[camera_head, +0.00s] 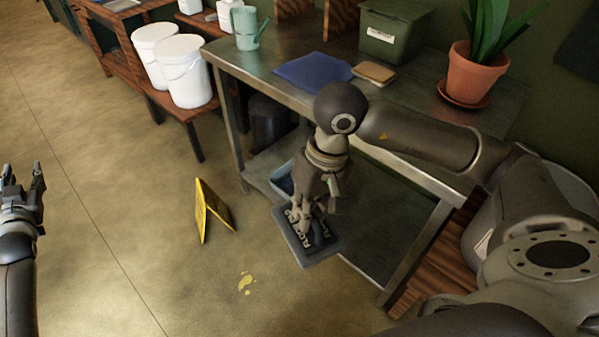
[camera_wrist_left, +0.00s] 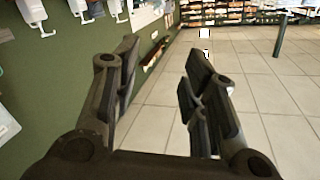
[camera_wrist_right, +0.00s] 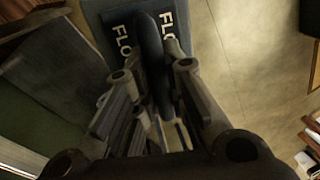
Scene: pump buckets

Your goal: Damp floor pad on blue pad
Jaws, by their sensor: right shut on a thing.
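The floor pad (camera_head: 322,251) is a dark grey-blue square with a handle and white lettering that reads "FLO" in the right wrist view (camera_wrist_right: 101,18). My right gripper (camera_head: 309,220) is shut on the pad's handle and holds it at the front edge of the bench's lower shelf, above the floor. The blue pad (camera_head: 312,71) lies flat on the bench top, behind and above my right gripper. My left gripper (camera_head: 22,190) is at the far left, away from the bench; its fingers are apart and empty in the left wrist view (camera_wrist_left: 160,75).
A yellow floor sign (camera_head: 211,207) stands left of the pad, near a yellow spill (camera_head: 245,283). White buckets (camera_head: 186,75) stand behind.

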